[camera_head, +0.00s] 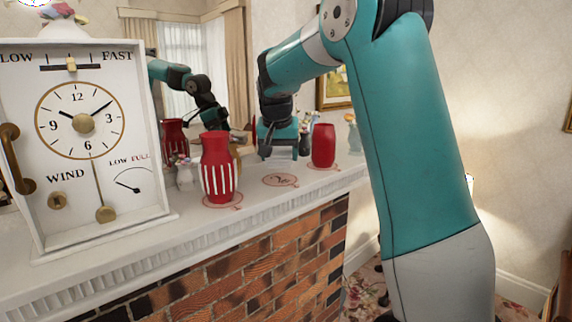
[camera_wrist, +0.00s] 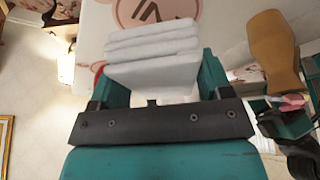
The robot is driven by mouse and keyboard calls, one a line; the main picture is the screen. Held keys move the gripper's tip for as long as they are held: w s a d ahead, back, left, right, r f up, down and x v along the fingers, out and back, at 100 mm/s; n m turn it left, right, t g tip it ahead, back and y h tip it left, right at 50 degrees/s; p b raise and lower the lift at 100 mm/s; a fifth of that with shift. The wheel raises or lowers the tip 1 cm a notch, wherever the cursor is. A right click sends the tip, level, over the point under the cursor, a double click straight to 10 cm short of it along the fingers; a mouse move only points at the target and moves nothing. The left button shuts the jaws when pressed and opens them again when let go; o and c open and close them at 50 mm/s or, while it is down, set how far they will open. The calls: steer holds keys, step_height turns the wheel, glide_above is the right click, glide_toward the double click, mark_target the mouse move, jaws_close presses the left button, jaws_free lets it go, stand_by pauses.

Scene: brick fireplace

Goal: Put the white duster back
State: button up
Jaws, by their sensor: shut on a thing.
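In the wrist view, a white, layered, block-like thing, which I take to be the white duster (camera_wrist: 155,62), sits between the two teal fingers of my gripper (camera_wrist: 158,82). The gripper is shut on it. A round pink mark (camera_head: 281,180) with a dark symbol lies bare on the mantel below the gripper. A pink ring mark (camera_wrist: 150,10) also shows beyond the duster in the wrist view.
A red vase with white stripes (camera_head: 219,170) stands left of the bare mark, a plain red vase (camera_head: 323,146) right of it. A large white clock box (camera_head: 140,185) fills the left. A mirror (camera_head: 200,60) is behind. An amber vase (camera_wrist: 275,45) is at the wrist view's right.

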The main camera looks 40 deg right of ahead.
mark_target(280, 167)
steer(key=shift+f+p, duration=0.35)
steer(key=shift+f, duration=1.8)
steer(key=shift+f, duration=0.15)
steer(key=shift+f, duration=0.15)
steer(key=o, duration=0.8)
steer(key=shift+r, duration=0.45)
steer(key=b+v, duration=0.1)
steer(key=v, duration=1)
steer(key=shift+s+a+r+b, duration=0.1)
steer(key=shift+s+r+b, duration=0.15)
steer(key=shift+b, duration=0.15)
